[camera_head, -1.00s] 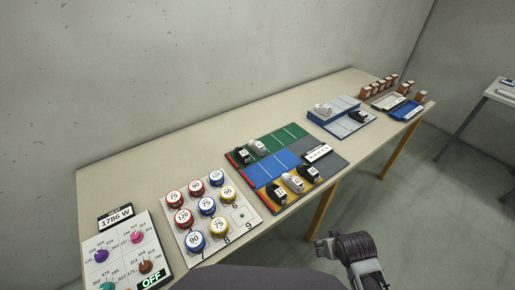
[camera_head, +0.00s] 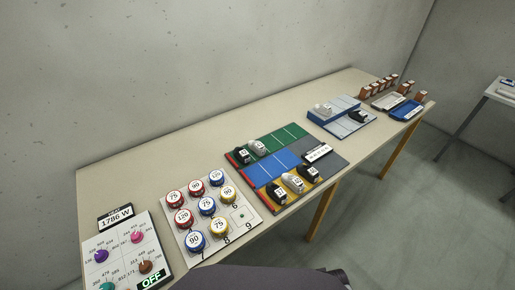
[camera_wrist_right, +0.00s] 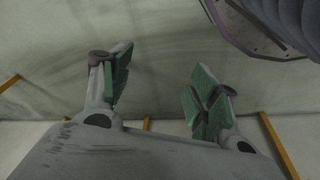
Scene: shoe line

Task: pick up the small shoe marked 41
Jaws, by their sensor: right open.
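A black shoe (camera_head: 276,194), a white shoe (camera_head: 293,183) and another black shoe (camera_head: 308,174) stand in the yellow front row. Their number labels are too small to read surely, so I cannot tell which is marked 41. My right gripper (camera_wrist_right: 160,85) is open and empty in the right wrist view, with no shoe near its fingers. My left gripper is not in view.
A blue rack (camera_head: 327,121) holds a white shoe (camera_head: 323,109) and a black shoe (camera_head: 357,116). A board of round numbered pucks (camera_head: 195,240) and a dial panel (camera_head: 122,270) lie left. Brown blocks (camera_head: 420,97) and trays (camera_head: 406,110) stand at the far right.

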